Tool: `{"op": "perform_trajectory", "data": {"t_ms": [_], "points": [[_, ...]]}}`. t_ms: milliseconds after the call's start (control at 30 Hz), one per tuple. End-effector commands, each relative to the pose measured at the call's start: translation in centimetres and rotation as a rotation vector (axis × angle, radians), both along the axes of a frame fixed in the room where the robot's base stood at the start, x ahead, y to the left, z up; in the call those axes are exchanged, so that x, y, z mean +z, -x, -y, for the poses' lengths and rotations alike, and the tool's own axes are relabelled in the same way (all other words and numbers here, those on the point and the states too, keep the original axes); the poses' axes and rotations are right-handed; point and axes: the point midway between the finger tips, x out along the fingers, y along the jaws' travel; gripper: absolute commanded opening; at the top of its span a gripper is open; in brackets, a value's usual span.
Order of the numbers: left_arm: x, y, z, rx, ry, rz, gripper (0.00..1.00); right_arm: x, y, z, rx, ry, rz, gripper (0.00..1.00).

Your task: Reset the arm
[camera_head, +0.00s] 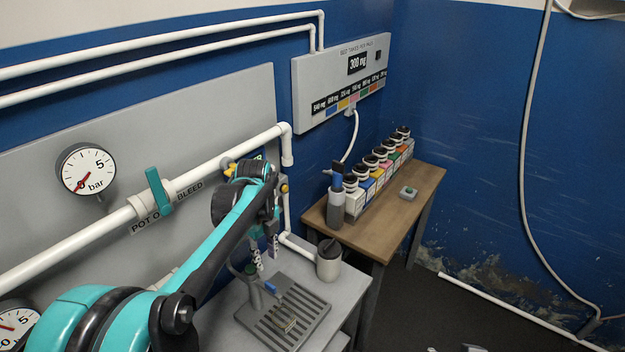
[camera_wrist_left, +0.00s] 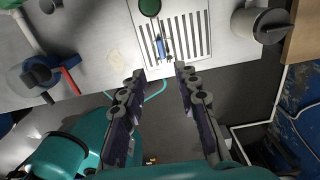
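My left arm reaches in from the lower left in the head view. Its gripper (camera_head: 265,252) hangs pointing down above the grey bench, near the slotted tray (camera_head: 312,309). In the left wrist view the gripper (camera_wrist_left: 161,72) has its two fingers spread with nothing between them. The slotted tray (camera_wrist_left: 197,50) lies beyond the fingertips, with a small blue piece (camera_wrist_left: 160,47) on it. I cannot make out my right gripper; some pale shapes at the bottom edge of the head view are too cut off to identify.
A grey lidded cup (camera_head: 329,262) stands beside the tray. A wooden table (camera_head: 385,226) holds a row of labelled bottles (camera_head: 368,178). A white pipe (camera_head: 95,226) with a teal valve handle (camera_head: 158,190) and a pressure gauge (camera_head: 87,170) are on the wall side.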

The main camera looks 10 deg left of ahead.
Motion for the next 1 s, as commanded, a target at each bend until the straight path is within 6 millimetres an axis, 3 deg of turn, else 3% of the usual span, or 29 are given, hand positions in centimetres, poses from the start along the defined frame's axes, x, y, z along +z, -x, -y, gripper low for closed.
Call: {"op": "perform_trajectory", "data": {"t_ms": [167,267,467,700,833,1000], "points": [[-0.3,1.1,0.7,0.11,-0.004,0.036,0.31,-0.8,0.0,0.0,0.0,0.0,0.0,0.4],[-0.8,3.0,1.9,0.314,0.002,0.101,0.31,-2.1,0.0,0.0,0.0,0.0,0.0,0.4],[-3.1,8.1,4.7,0.886,0.103,0.277,0.31,-5.2,0.0,0.0,0.0,0.0,0.0,0.4],[-7.6,13.4,7.2,1.53,0.376,0.403,0.31,-8.3,0.0,0.0,0.0,0.0,0.0,0.4],[-9.6,15.0,8.0,1.757,0.515,0.412,0.31,-9.3,0.0,0.0,0.0,0.0,0.0,0.4],[-10.6,15.8,8.3,1.892,0.605,0.404,0.31,-9.6,0.0,0.0,0.0,0.0,0.0,0.4]]}}
